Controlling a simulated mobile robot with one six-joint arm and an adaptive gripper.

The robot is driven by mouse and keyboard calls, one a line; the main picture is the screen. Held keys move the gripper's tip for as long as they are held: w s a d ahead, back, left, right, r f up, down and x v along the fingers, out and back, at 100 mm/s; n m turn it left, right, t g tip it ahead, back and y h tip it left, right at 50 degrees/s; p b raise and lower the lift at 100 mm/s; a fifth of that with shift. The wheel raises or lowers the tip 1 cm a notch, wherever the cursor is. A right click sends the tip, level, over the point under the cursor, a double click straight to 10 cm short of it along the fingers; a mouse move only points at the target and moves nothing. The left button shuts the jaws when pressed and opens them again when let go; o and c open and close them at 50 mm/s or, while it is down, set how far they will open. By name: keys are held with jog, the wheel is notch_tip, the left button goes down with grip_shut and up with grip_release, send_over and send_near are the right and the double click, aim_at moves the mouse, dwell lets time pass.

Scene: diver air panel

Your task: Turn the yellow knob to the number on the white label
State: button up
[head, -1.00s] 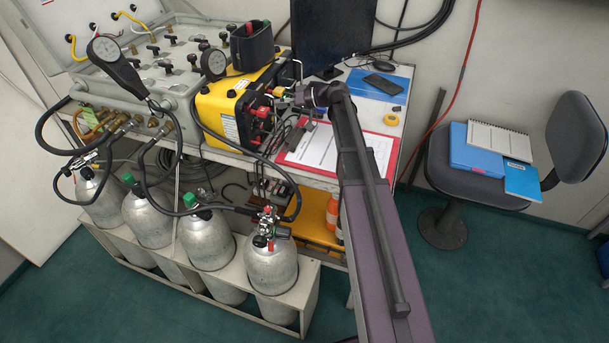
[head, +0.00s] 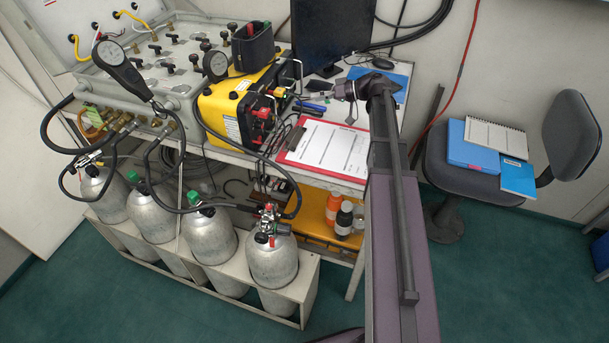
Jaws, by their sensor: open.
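The yellow knob appears as a small yellow spot (head: 279,92) on the right-hand front face of the yellow box (head: 222,103), among dark and red fittings. It is too small to read its setting. A white label (head: 231,128) is on the box's near side; its print is unreadable, and I cannot tell whether it bears the number. My gripper (head: 322,96) is open above the table, to the right of the yellow box's front face. It is apart from the knob, and nothing shows between its fingers.
A red clipboard (head: 285,155) with paper lies below my gripper, close to blue-handled pliers (head: 313,107). A metal handle bar (head: 299,72) stands out beside the box's front. A monitor (head: 331,35) stands behind. Hoses and gas cylinders (head: 273,262) fill the left and front.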

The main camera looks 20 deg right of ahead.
jog(key=s+a+f+g+h, duration=0.1)
jog(key=s+a+f, duration=0.1)
jog(key=s+a, duration=0.1)
jog(key=s+a+f+m+g+h+p, duration=0.1)
jog(key=s+a+f+h, duration=0.1)
jog(key=s+a, duration=0.1)
jog(key=s+a+f+m+g+h+p, duration=0.1)
jog(key=s+a+g+h, duration=0.1)
jog(key=s+a, duration=0.1)
jog(key=shift+s+a+f, duration=0.2)
jog(key=shift+s+f, duration=0.2)
jog(key=shift+s, duration=0.4)
jog(key=s+h, duration=0.1)
jog(key=s, duration=0.1)
jog(key=s+a+f+g+h+p, duration=0.1)
jog(key=s, duration=0.1)
jog(key=s+a+m+h, duration=0.1)
jog(key=shift+s+f+p, duration=0.35)
jog(key=shift+s, duration=0.05)
jog(key=s+m+g+h+p, duration=0.1)
jog(key=s+h, duration=0.4)
jog(key=s, duration=0.3)
jog(key=shift+m+p, duration=0.3)
jog(key=shift+p, duration=0.05)
jog(key=shift+s+a, duration=0.1)
jog(key=shift+c, duration=0.8)
